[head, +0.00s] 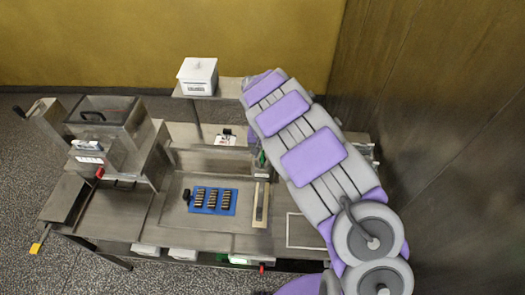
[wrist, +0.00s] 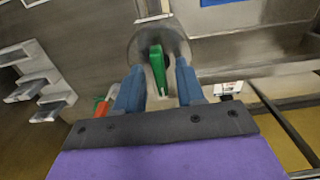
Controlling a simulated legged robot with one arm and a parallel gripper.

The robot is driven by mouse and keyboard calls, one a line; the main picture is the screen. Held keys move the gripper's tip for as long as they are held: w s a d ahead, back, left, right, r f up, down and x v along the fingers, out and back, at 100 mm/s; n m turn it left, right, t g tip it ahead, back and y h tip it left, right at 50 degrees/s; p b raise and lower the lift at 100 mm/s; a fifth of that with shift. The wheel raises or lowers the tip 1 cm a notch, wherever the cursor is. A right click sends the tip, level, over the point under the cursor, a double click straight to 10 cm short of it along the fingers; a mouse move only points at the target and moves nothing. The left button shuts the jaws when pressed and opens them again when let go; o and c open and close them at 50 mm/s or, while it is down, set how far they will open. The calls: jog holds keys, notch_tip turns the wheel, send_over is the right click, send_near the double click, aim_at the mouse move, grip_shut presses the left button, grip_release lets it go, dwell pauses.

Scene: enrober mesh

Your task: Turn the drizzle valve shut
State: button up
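A green lever handle (wrist: 156,66) sits on a round grey metal fitting (wrist: 136,45) in the wrist view; it looks like the valve handle. My gripper (wrist: 159,72) is open, with one blue finger on each side of the green handle. Gaps show between the fingers and the handle. In the head view a small green part (head: 262,158) shows beside the end of my arm, over the machine's right side. My fingers are hidden there behind the arm.
A red and green part (wrist: 102,106) lies close outside the left finger. A blue tray (head: 226,210) with dark bars sits on the steel table (head: 180,240). A steel hopper (head: 110,125) stands left, a white box (head: 198,75) on a shelf behind. A wall closes the right side.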

jog(key=shift+c, duration=0.3)
jog(key=shift+a, duration=0.1)
grip_shut()
